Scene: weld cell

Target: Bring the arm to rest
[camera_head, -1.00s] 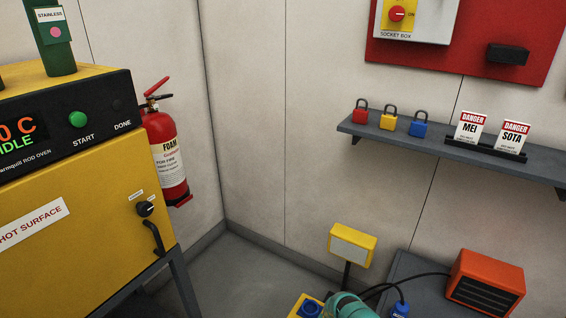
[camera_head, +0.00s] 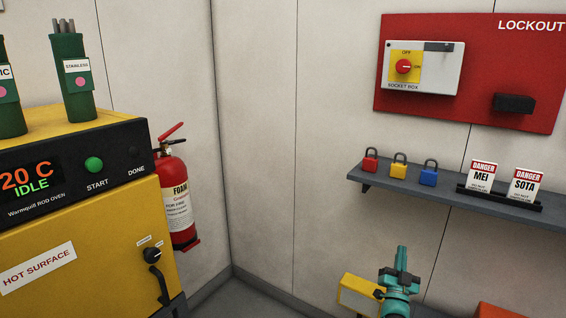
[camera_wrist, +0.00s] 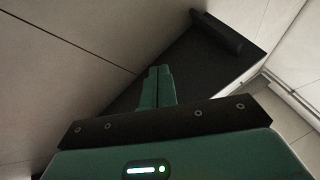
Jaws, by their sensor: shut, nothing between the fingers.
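My gripper (camera_head: 402,258) is teal and stands upright at the bottom of the head view, in front of the wall and below the shelf. Its fingers are shut together with nothing between them. In the wrist view the closed fingers (camera_wrist: 157,86) point at a dark flat surface (camera_wrist: 190,65) near pale walls. The gripper looks apart from everything around it, and it partly covers a yellow box-shaped thing (camera_head: 358,295) in the head view.
A grey shelf (camera_head: 375,180) with red, yellow and blue padlocks and two danger tags is on the wall. Above it hangs a red lockout board (camera_head: 480,100) with a socket box (camera_head: 425,80). A yellow rod oven (camera_head: 80,240) and a fire extinguisher (camera_head: 178,200) stand at left.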

